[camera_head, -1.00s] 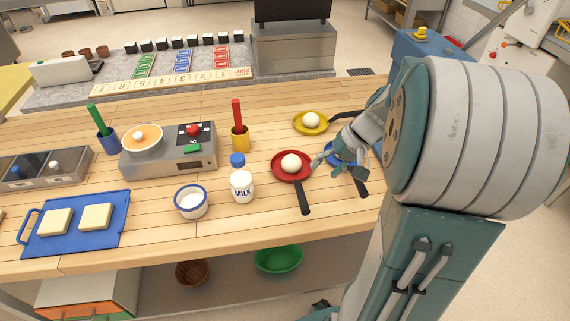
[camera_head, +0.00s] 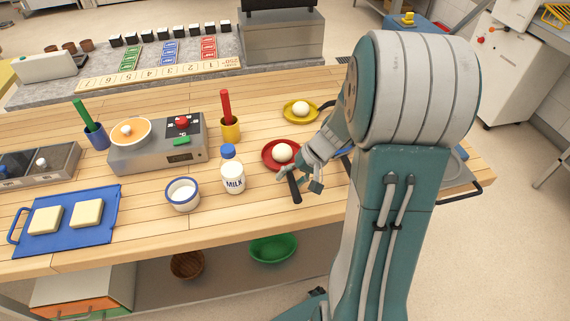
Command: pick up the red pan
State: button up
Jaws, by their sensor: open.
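The red pan (camera_head: 270,163) lies on the wooden counter, right of the milk bottle (camera_head: 232,170). A white ball-like item (camera_head: 282,153) sits in it. Its black handle (camera_head: 294,188) points toward the counter's front edge. My gripper (camera_head: 301,184) is open around the handle's region, with one finger left of the handle and the other right of it. I cannot tell how high above the handle the fingers are. Part of the pan's right rim is hidden by my gripper.
A yellow pan (camera_head: 291,119) with a white item lies behind the red pan. A blue pan (camera_head: 346,158) is mostly hidden behind my arm. A white cup (camera_head: 183,195), a yellow holder (camera_head: 230,130) and a hot plate (camera_head: 157,153) stand to the left.

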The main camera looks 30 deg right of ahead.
grip_shut()
dwell(0.3)
